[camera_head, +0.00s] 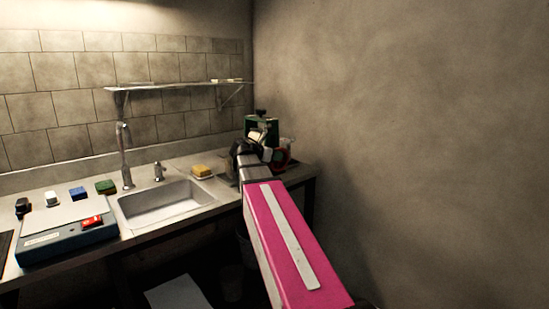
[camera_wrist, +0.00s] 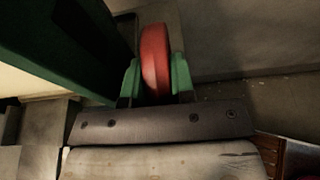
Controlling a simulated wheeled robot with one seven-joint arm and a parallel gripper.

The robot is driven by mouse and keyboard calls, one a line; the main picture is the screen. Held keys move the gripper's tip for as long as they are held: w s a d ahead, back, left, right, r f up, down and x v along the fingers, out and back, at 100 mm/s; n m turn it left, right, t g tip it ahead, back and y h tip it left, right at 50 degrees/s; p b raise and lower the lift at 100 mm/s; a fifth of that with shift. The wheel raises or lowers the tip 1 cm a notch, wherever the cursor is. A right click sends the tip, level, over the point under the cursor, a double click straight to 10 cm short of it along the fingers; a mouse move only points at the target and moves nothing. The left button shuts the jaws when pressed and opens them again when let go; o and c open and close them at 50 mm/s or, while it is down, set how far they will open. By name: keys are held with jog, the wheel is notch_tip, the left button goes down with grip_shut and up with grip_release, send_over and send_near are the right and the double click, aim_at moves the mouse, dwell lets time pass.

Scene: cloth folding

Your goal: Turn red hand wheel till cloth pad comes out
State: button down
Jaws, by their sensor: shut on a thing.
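The red hand wheel (camera_wrist: 155,55) stands upright in the wrist view, seen nearly edge-on. My gripper (camera_wrist: 156,82) is shut on its rim, with one green fingertip on each side. In the head view a small red part of the wheel (camera_head: 281,155) shows beside the green-framed machine (camera_head: 273,127), at the far end of the counter. A dark green part of the machine (camera_wrist: 55,40) fills the upper left of the wrist view. My arm hides much of the machine in the head view. I cannot make out a cloth pad at the machine.
The counter holds a sink (camera_head: 165,203), a yellow sponge (camera_head: 202,170) on a dish, several small blocks and a blue-grey device (camera_head: 65,240) with a red switch. A shelf (camera_head: 175,86) hangs above. The bare wall (camera_head: 400,120) stands close to the machine's right.

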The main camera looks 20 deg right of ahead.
jog(key=shift+d+y, duration=0.1)
jog(key=shift+y, duration=0.3)
jog(key=c, duration=1.2)
grip_release()
jog(key=shift+c, duration=0.2)
jog(key=shift+r, duration=0.1)
jog(key=v, duration=1)
jog(key=shift+a+r, duration=0.2)
jog(key=shift+a, duration=0.2)
jog(key=shift+s, duration=0.1)
